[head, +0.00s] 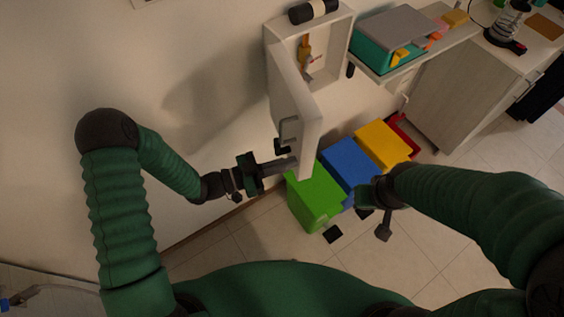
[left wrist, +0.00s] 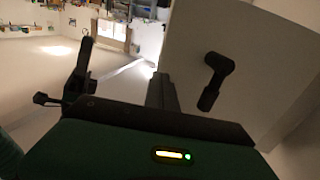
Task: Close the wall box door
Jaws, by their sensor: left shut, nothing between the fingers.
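The white wall box (head: 338,45) is mounted on the wall at the top middle of the head view. Its door (head: 290,80) stands open, swung out toward me, with a dark handle on it. The door (left wrist: 240,60) and its black handle (left wrist: 215,80) fill the right of the left wrist view. My left gripper (head: 292,165) is shut and empty, its fingers at the door's lower free end; I cannot tell whether they touch it. My right gripper (head: 375,220) is to the right, above the floor, away from the door; its finger state is unclear.
Green (head: 313,198), blue (head: 350,162) and yellow (head: 384,143) bins stand on the floor below the door. A shelf with a teal and grey box (head: 393,38) and a counter cabinet (head: 448,90) are at right. The wall left of the door is bare.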

